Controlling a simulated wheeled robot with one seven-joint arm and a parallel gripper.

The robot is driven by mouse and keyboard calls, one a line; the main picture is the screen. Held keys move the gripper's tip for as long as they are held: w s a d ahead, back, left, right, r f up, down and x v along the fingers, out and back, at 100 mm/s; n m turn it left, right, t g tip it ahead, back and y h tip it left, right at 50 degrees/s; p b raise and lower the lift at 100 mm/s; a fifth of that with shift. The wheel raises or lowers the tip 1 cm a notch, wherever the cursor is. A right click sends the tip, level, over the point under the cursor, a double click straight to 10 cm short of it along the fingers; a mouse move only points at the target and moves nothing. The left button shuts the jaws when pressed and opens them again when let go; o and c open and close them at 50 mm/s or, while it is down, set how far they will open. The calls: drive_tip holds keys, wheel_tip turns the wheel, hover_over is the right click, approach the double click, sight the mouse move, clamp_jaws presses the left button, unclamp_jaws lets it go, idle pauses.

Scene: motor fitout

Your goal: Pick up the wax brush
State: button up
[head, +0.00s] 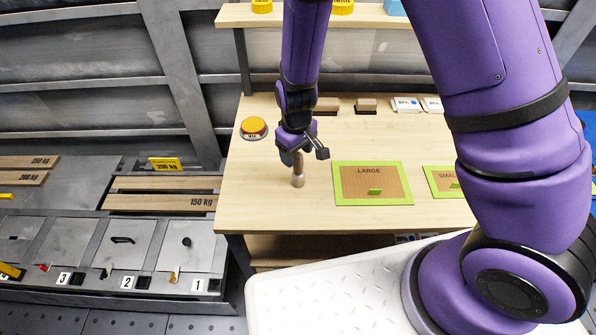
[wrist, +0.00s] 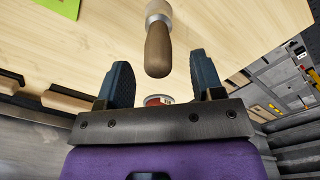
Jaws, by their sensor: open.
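The wax brush (head: 298,172) stands on the wooden bench top, below my gripper in the head view. It has a brown handle and a pale lower end. In the wrist view the brush (wrist: 158,45) shows its brown handle pointing toward the gap between the fingers. My gripper (head: 303,154) is open, with its two dark fingers apart on either side of the handle's line in the wrist view (wrist: 160,82). The handle tip lies near the finger tips, and I see no contact.
A yellow-topped wax tin (head: 254,128) stands left of the brush. A green-edged board marked LARGE (head: 371,183) lies to the right, with another green-edged board (head: 446,182) beyond. Small brown blocks (head: 366,106) stand at the back. A shelf (head: 350,18) runs above the bench.

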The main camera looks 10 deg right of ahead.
sight(298, 163)
drive_tip(key=f, duration=0.4)
drive_tip(key=shift+s+d+f, duration=0.1)
drive_tip(key=shift+d, duration=0.1)
drive_tip(key=c, duration=1)
drive_tip(key=shift+r, duration=0.2)
